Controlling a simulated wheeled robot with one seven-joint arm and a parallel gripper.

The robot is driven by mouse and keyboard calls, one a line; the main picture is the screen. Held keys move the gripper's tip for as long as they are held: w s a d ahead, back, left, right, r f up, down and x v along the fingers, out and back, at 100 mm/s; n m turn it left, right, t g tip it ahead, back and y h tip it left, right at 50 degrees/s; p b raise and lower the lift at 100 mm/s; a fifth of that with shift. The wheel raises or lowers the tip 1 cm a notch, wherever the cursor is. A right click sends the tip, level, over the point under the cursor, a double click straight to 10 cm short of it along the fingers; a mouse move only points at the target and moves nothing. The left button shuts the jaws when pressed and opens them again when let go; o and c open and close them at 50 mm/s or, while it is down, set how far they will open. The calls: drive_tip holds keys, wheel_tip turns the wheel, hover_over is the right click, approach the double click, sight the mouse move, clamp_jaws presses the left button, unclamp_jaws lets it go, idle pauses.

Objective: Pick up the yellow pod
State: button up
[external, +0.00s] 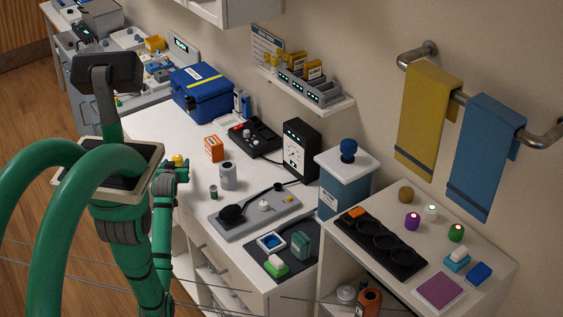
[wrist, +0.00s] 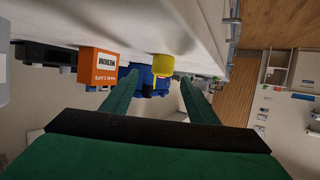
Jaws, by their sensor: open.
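The yellow pod (wrist: 163,64) is a small yellow cylinder standing on the white counter, which appears upside down at the top of the wrist view. It lies ahead, between the tips of my gripper's two green fingers (wrist: 160,78). The fingers are apart and nothing is held. In the external view the small yellow pod (external: 178,159) shows just behind my gripper (external: 180,171), at the left edge of the counter. My gripper partly hides the pod's lower part there, and I cannot tell whether they touch.
An orange box (external: 213,149) stands right of the pod, also close in the wrist view (wrist: 97,65). A blue case (external: 201,92) sits behind. Bare white counter (external: 150,130) lies left of the orange box.

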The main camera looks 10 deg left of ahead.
sight(177, 159)
drive_tip(key=x, duration=0.5)
drive_tip(key=shift+s+a, duration=0.1)
drive_tip(key=shift+a, duration=0.15)
drive_tip(key=shift+c, duration=0.6)
drive_tip(key=c, duration=1)
